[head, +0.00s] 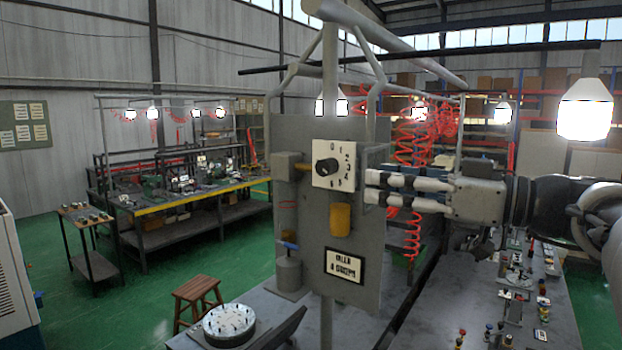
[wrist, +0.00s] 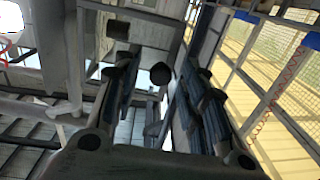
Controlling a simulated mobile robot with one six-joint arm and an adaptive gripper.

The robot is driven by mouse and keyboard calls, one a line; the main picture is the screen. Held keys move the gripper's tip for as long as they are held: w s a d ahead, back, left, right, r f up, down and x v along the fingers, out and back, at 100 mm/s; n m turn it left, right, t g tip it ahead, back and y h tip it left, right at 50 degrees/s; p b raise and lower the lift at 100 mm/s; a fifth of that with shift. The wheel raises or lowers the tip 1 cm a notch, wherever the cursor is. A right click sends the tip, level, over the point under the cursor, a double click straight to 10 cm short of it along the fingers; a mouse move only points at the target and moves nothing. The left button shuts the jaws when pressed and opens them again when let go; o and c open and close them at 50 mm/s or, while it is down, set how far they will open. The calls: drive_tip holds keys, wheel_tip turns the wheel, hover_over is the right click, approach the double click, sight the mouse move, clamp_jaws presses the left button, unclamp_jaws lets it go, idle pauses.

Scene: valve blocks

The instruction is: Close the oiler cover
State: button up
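A grey upright panel (head: 310,235) stands in the middle of the head view. It carries a white dial plate with a black knob (head: 326,168), an amber cylinder (head: 340,217), and a grey pot with a blue handle (head: 288,268) at lower left. I cannot tell which part is the oiler cover. My gripper (head: 370,187) comes from the right, its fingertips beside the panel's right edge; contact cannot be told. In the wrist view its fingers (wrist: 162,82) stand apart, with a dark round part (wrist: 161,73) visible between and beyond them. Nothing is held.
A round dial-like disc (head: 229,325) lies on the grey bench in front of the panel. A bench with many small parts (head: 520,290) is at right, under my arm. A wooden stool (head: 198,295) and green floor are at left. Red coiled hoses (head: 415,130) hang behind the panel.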

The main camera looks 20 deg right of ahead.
drive_tip(key=shift+c, duration=0.5)
clamp_jaws()
idle(0.3)
